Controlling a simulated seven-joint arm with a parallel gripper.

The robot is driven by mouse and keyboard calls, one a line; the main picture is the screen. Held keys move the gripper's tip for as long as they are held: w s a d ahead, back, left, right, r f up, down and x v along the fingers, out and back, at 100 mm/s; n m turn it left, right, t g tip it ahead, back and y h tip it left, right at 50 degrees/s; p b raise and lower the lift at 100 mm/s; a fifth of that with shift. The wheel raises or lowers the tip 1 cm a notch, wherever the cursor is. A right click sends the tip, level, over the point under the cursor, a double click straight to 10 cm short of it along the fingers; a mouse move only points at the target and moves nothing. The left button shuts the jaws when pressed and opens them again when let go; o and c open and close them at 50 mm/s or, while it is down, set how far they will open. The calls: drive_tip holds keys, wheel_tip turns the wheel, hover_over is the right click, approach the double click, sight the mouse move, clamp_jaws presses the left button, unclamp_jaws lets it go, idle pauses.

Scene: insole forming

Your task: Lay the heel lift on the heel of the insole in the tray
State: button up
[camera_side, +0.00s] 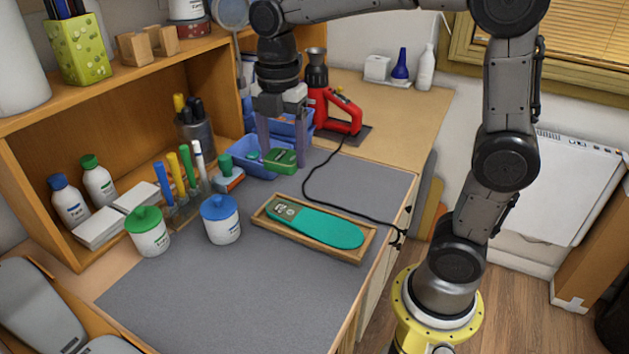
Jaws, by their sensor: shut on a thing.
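The teal insole (325,227) lies in a shallow wooden tray (345,255) on the grey mat. Its left end carries a grey-brown patch with pale marks (286,209). My gripper (283,152) points down above the mat, behind and slightly left of the tray's left end. It is shut on a small green piece (282,161), which looks like the heel lift. The piece is apart from the insole and appears held up in front of the blue bins. Its underside and the far sides of the fingers are hidden.
Blue bins (249,158) stand just behind my gripper. A blue-lidded jar (220,222) and a green-lidded jar (148,232) stand left of the tray. A red heat tool (338,112) is at the back, its black cable (306,182) running beside the tray. The front mat is clear.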

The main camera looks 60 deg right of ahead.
sight(284, 209)
drive_tip(key=w+d+f+m, duration=0.1)
drive_tip(key=w+d+f, duration=0.1)
drive_tip(key=w+d, duration=0.2)
drive_tip(key=shift+s+d+f, duration=0.1)
drive_tip(key=shift+f, duration=3.1)
drive_tip(key=shift+s+d+f, duration=0.1)
drive_tip(key=shift+f, duration=3.1)
drive_tip(key=shift+f, duration=0.3)
drive_tip(key=o, duration=1.3)
wheel_tip(284, 209, up, 8)
